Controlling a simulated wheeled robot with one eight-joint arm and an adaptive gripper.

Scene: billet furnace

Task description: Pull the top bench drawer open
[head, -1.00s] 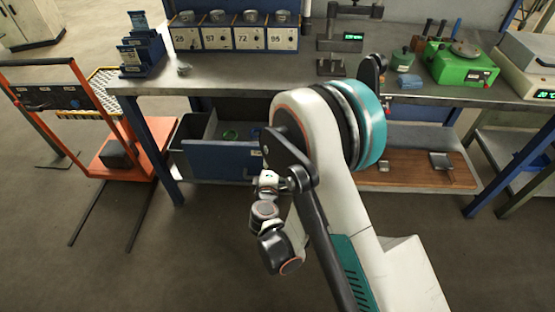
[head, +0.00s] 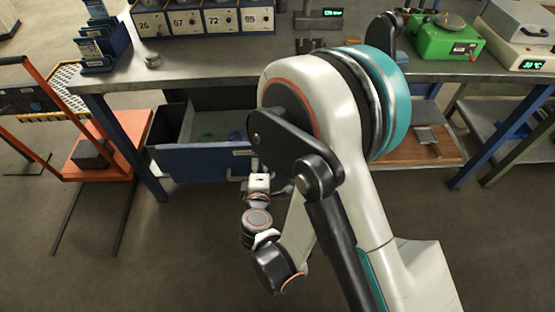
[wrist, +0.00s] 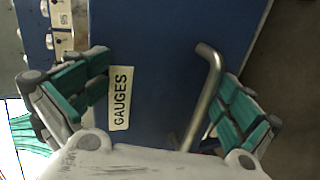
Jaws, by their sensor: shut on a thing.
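The top bench drawer (head: 205,163) is blue-fronted and stands partly open under the left part of the bench, its inside visible from above. In the wrist view its blue front (wrist: 150,40) carries a yellowish GAUGES label (wrist: 120,98). Its bent metal handle (wrist: 208,95) lies between the green-padded fingers of my gripper (wrist: 165,78), close beside the right finger. My gripper is shut on this handle, though the exact contact is hard to see. In the head view my wrist is in front of the drawer's right end, and my arm hides part of that end.
The bench top (head: 240,72) bears a blue rack (head: 103,45), numbered boxes (head: 205,20) and a green device (head: 445,40). An orange trolley (head: 108,155) stands left of the bench leg (head: 128,145). The floor in front of the drawer is clear.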

